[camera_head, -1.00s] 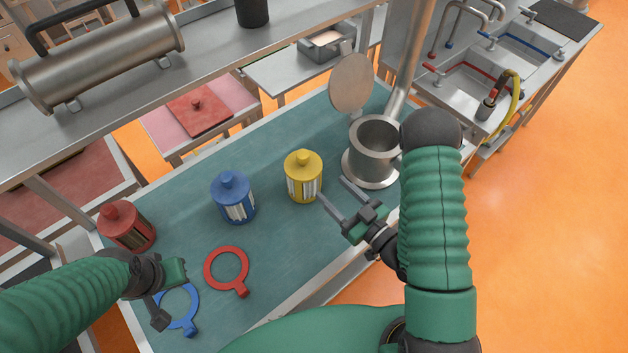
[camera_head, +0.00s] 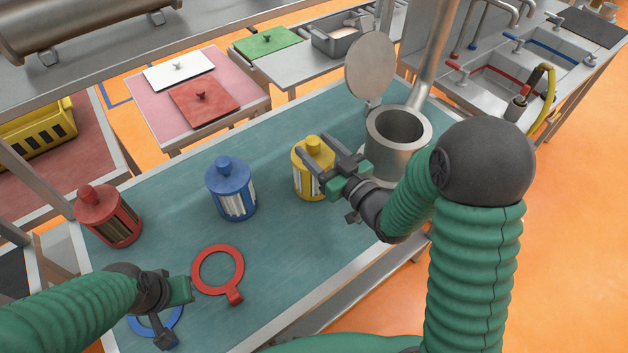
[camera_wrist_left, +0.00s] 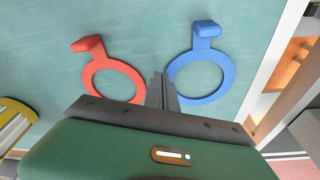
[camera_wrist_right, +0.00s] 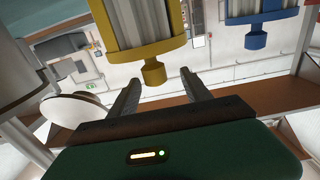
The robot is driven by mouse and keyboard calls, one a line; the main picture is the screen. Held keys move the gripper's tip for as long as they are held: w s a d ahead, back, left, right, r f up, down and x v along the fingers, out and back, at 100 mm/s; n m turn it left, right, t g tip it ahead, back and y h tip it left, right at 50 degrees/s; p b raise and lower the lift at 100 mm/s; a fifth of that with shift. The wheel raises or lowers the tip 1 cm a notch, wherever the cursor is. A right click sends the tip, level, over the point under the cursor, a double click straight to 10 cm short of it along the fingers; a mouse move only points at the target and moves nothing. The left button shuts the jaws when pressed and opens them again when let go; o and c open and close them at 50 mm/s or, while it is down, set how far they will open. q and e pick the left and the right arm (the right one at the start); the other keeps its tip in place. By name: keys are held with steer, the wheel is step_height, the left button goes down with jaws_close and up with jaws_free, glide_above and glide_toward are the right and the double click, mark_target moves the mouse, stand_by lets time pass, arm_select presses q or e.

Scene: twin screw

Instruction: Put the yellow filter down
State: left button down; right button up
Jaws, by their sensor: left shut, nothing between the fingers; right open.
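The yellow filter (camera_head: 309,182) stands upright on the teal table, left of the steel pot. My right gripper (camera_head: 330,163) is open beside the filter's upper part, its fingers overlapping the filter in the head view. In the right wrist view the filter (camera_wrist_right: 140,30) has its knob just beyond the open fingertips (camera_wrist_right: 150,88), with nothing held. I cannot tell whether a finger touches it. My left gripper (camera_head: 168,338) is shut and empty at the table's near left. In the left wrist view its fingers (camera_wrist_left: 160,92) lie between the two ring tools.
A blue filter (camera_head: 231,190) and a red filter (camera_head: 108,217) stand to the left. A red ring tool (camera_head: 217,270) and a blue ring tool (camera_head: 150,325) lie on the table (camera_head: 275,235). The steel pot (camera_head: 397,145) has its round lid (camera_head: 370,68) raised.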

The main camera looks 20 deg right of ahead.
mark_target(307, 138)
steer(key=x, duration=0.3)
steer(key=p+x, duration=0.1)
steer(key=shift+w+d+f, duration=0.1)
steer(key=shift+w+f, duration=0.25)
steer(key=shift+s, duration=0.1)
steer(key=shift+c, duration=1.3)
jaws_close()
